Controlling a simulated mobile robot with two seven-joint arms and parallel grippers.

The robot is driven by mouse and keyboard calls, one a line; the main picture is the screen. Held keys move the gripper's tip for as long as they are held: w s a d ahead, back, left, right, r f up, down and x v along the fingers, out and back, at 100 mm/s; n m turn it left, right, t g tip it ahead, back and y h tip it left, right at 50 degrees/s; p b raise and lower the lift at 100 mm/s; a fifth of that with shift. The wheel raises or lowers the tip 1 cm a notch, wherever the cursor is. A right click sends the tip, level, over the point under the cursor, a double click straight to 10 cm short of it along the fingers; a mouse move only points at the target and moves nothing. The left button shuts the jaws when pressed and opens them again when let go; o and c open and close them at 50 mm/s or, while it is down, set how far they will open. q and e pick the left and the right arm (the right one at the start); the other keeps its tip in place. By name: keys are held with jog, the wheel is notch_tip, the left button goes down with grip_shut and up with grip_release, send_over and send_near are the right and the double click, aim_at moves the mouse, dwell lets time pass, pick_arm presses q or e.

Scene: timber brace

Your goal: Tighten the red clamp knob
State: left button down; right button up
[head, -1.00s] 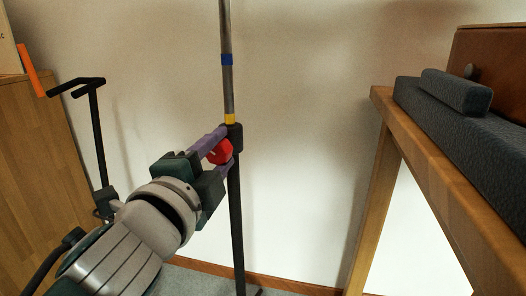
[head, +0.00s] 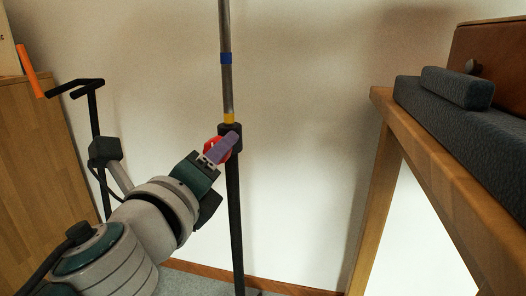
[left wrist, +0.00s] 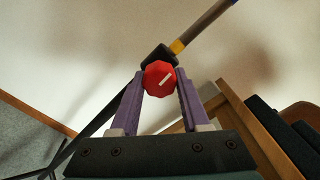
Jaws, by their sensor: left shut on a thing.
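The red clamp knob (head: 209,144) sits on the black collar (head: 236,130) of an upright pole. My left gripper (head: 222,147) is shut on the knob, and its near purple finger covers much of it in the head view. My right gripper is not in view.
The grey upper pole (head: 226,85) carries a blue band and a yellow band above the collar. The black lower tube (head: 235,220) runs to the floor. A wooden table (head: 425,165) with a dark padded block (head: 450,110) stands at right. A wooden cabinet (head: 35,170) stands at left.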

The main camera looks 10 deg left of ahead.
pick_arm(q)
jog(key=shift+m, duration=0.6)
jog(key=shift+c, duration=1.9)
grip_release()
jog(key=s, duration=1)
jog(key=shift+a, duration=0.2)
jog(key=shift+r, duration=0.1)
